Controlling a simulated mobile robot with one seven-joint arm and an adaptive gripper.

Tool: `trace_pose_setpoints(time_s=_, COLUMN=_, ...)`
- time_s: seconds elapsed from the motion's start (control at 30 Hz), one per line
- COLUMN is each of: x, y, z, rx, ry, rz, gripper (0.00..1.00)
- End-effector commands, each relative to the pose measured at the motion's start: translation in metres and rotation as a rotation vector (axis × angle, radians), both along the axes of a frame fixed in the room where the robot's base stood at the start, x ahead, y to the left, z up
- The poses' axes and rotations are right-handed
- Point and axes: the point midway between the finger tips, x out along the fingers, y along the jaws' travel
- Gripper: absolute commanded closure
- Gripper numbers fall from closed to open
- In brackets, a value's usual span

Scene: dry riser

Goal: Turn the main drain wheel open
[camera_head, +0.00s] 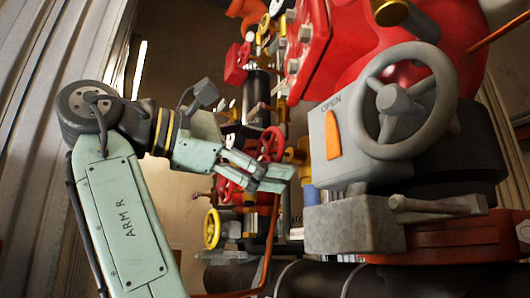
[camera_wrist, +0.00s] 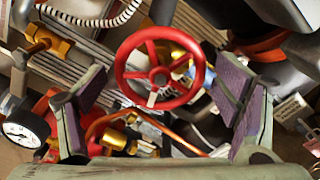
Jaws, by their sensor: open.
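A small red handwheel (camera_head: 271,143) shows just beyond my gripper (camera_head: 272,176) in the head view. In the wrist view a red spoked wheel (camera_wrist: 159,76) faces me, centred between the two fingers of my gripper (camera_wrist: 163,92). The fingers are spread wide with purple pads, and nothing is held. The wheel appears beyond the fingertips, with no contact visible. A large grey handwheel (camera_head: 404,101) stands at the right beside a grey box (camera_head: 325,150) marked OPEN with an orange pointer. I cannot read a label that says which wheel is the main drain.
A yellow handwheel (camera_head: 212,229) sits low behind my arm. A pressure gauge (camera_wrist: 24,130) is at the left of the wrist view. An orange pipe (camera_head: 270,240) runs below my gripper. Dense pipes and red fittings crowd the right; ribbed metal wall stands at the left.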

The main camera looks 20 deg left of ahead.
Motion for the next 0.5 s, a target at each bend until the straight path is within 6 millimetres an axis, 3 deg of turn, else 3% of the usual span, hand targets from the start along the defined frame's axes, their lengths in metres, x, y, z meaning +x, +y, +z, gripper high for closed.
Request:
trace_pose_setpoints(time_s=0.27, x=-0.006, y=0.005, z=0.0, rx=0.001, ry=-0.001, rz=0.001, gripper=0.17)
trace_pose_setpoints(time_s=0.5, x=-0.041, y=0.033, z=0.0, rx=0.0, ry=0.0, rz=0.007, gripper=0.17)
